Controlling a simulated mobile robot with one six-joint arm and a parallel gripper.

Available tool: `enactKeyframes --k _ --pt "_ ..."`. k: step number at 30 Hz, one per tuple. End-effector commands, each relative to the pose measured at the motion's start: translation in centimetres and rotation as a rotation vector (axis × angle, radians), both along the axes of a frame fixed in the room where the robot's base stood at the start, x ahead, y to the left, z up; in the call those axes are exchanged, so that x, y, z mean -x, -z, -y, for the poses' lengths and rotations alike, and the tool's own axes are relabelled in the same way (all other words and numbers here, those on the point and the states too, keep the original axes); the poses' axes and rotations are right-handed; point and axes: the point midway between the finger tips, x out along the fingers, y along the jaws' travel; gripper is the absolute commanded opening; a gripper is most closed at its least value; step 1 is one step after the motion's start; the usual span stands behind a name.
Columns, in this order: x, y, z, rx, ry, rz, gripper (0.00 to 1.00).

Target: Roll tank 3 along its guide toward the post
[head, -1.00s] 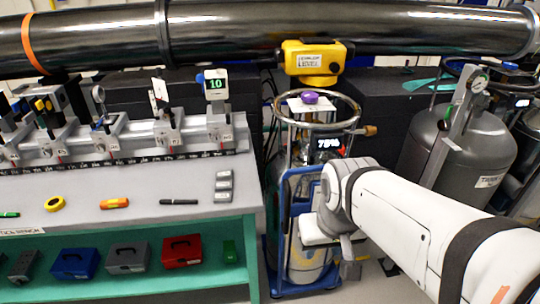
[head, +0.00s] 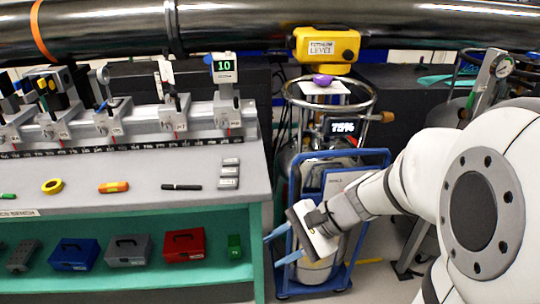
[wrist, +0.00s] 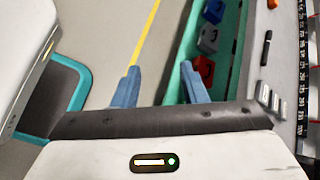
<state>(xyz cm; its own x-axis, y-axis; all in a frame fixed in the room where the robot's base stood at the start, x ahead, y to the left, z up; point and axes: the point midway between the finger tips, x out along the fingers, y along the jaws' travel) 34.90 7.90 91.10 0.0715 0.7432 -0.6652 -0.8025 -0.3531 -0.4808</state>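No tank is seen clearly in the wrist view. My gripper (head: 281,247) is in front of the blue cart, low by the right end of the bench, with its blue fingers pointing left. In the wrist view my gripper (wrist: 160,88) has its two fingers well apart with nothing between them. I cannot make out the guide or the post.
Floor with a yellow line (wrist: 146,35) looks clear.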

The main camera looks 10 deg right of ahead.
Motion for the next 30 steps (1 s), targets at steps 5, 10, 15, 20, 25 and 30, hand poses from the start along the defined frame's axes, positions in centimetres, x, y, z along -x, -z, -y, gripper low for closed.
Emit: enactKeyframes --k 5,10,15,20,25,30 --pt "-6.9 4.2 1.2 -0.396 0.41 -0.163 0.39" --pt "-13.0 6.9 6.0 -0.717 0.755 -0.232 0.39" --pt "-16.2 8.9 10.9 -0.916 0.978 -0.24 0.39" --pt "-17.4 9.5 12.8 -0.987 1.06 -0.234 0.39" --pt "-19.1 9.4 11.8 -0.993 1.063 -0.231 0.39" --pt "-21.5 9.4 10.1 -0.991 1.062 -0.232 0.39"
